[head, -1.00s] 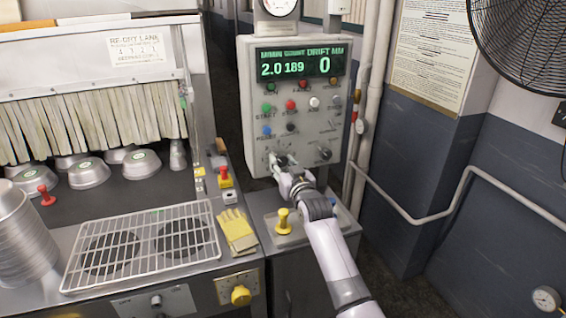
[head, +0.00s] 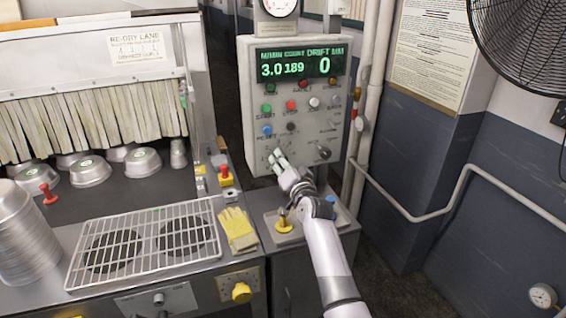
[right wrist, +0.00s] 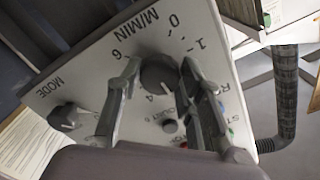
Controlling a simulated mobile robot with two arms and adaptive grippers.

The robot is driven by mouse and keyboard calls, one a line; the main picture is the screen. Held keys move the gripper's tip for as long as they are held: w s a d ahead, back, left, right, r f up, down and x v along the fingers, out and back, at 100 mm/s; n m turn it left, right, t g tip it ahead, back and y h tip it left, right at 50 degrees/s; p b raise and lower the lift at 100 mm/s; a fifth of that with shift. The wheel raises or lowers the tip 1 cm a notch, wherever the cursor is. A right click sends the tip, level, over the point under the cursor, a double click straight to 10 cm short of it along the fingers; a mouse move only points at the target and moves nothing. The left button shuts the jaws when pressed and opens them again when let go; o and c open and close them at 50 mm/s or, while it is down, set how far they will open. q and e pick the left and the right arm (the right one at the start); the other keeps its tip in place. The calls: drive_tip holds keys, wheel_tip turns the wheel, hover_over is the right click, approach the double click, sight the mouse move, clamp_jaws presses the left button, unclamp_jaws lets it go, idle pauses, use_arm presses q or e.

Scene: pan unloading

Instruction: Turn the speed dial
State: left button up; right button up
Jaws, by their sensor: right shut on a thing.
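The speed dial (right wrist: 158,76) is a dark round knob on the grey control panel, under the M/MIN marking with a numbered scale. My right gripper (right wrist: 161,66) has a finger on each side of it, shut on the knob. In the head view my right gripper (head: 277,160) reaches the lower left of the panel and largely hides the dial. The display (head: 299,67) at the top of the panel reads 3.0, 189 and 0. My left gripper is not in view.
The mode knob (head: 323,152) sits to the right of the dial, with several coloured buttons above. Yellow gloves (head: 237,229) and a wire rack (head: 142,245) lie on the counter at left.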

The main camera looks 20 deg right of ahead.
drive_tip(key=shift+f, duration=0.15)
idle(0.4)
drive_tip(key=o, duration=1.1)
drive_tip(key=shift+o, duration=0.2)
drive_tip(key=shift+s, duration=0.1)
drive_tip(key=s, duration=1.2)
drive_tip(key=shift+d, duration=0.2)
drive_tip(key=shift+w, duration=0.1)
